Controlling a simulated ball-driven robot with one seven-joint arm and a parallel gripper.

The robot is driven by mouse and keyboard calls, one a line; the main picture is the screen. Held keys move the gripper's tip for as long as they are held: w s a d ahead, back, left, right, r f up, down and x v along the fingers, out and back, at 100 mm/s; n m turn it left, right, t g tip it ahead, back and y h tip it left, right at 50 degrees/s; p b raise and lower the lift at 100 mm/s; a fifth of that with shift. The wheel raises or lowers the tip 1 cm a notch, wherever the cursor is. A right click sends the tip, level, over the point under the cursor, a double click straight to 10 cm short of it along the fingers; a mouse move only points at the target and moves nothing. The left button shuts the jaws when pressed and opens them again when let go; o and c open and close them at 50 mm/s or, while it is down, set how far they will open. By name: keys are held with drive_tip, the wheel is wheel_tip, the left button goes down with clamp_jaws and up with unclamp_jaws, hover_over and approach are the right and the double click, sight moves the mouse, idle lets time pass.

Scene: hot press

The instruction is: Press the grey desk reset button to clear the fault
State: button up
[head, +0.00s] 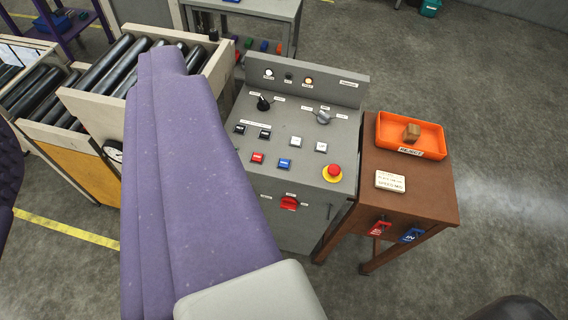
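The grey control desk (305,190) stands in the middle of the head view. Its sloped top carries several square buttons. Two pale buttons sit right of centre, the left pale button (296,142) and the right pale button (321,147). Their labels are too small to read, so I cannot tell which is the grey reset button. Two black buttons (265,134) sit to the left, with a red button (257,158) and a blue button (285,164) in front. My purple arm covers the desk's left side. My gripper is not visible.
A red mushroom button (335,171) on yellow sits at the desk's right. A lamp (308,81) glows on the back panel. A brown table (440,190) with an orange reject tray (388,138) adjoins it. Rollers (105,65) stand left. Floor at right is open.

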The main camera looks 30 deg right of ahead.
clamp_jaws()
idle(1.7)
